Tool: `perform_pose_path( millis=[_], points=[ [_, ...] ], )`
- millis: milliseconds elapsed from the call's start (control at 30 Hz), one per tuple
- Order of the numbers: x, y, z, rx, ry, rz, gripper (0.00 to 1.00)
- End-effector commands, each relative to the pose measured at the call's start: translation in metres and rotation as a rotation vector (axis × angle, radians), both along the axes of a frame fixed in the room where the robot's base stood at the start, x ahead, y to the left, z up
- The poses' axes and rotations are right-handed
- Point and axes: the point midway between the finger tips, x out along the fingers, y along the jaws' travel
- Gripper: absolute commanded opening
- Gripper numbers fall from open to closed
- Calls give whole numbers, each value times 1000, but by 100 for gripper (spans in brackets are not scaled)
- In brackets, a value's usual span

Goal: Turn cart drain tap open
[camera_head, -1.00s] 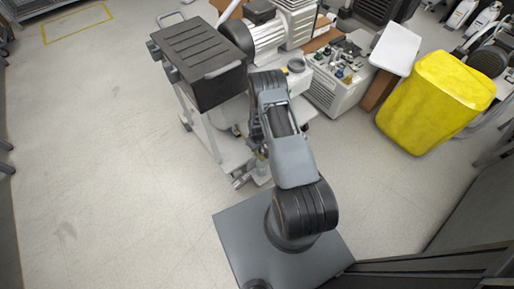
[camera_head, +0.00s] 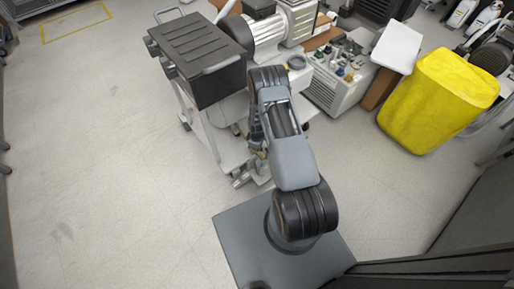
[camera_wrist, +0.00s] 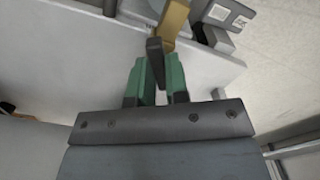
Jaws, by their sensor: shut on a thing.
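The cart (camera_head: 212,137) is a white frame on wheels with a black ribbed box on top, left of my arm in the head view. In the wrist view the drain tap has a brass body (camera_wrist: 173,18) and a short dark handle (camera_wrist: 154,48). The tap sits at the edge of a light panel of the cart. My gripper (camera_wrist: 157,72) has green fingers, one on each side of the dark handle, and is shut on it. The finger ends cover the handle's lower part. In the head view the tap is too small and covered to make out.
A compressor with a finned motor (camera_head: 268,37) stands behind the cart. A beige unit with fittings (camera_head: 335,85) is to its right. A yellow bin (camera_head: 435,100) stands farther right. The floor (camera_head: 90,150) left of the cart is clear.

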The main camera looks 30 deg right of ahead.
Motion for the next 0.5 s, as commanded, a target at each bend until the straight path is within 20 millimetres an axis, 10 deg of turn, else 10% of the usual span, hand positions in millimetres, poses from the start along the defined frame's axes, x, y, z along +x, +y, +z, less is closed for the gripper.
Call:
perform_pose_path(
  millis=[500],
  points=[
    [0, 1, -1, 0, 0, 489, 0]
  ],
)
